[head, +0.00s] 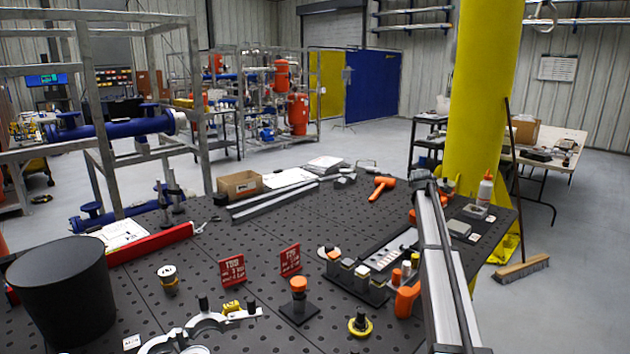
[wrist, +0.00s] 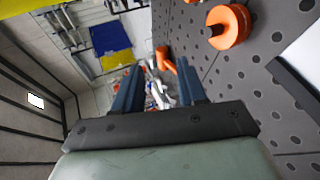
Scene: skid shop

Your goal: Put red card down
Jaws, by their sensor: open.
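Two red cards with white lettering stand upright on the dark perforated table (head: 215,230) in the head view. One red card (head: 232,270) is left of the middle, and the other red card (head: 289,260) is a little to its right and farther back. My gripper (wrist: 158,90) shows in the wrist view with its two blue-grey fingers apart. No card shows between the fingers. The wrist view does not show either red card. I cannot make out the fingertips in the head view.
A black bin (head: 62,295) stands at the left. An orange mallet (head: 381,187) lies farther back. A yellow column (head: 483,95) rises at the right. Bare table lies behind the cards.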

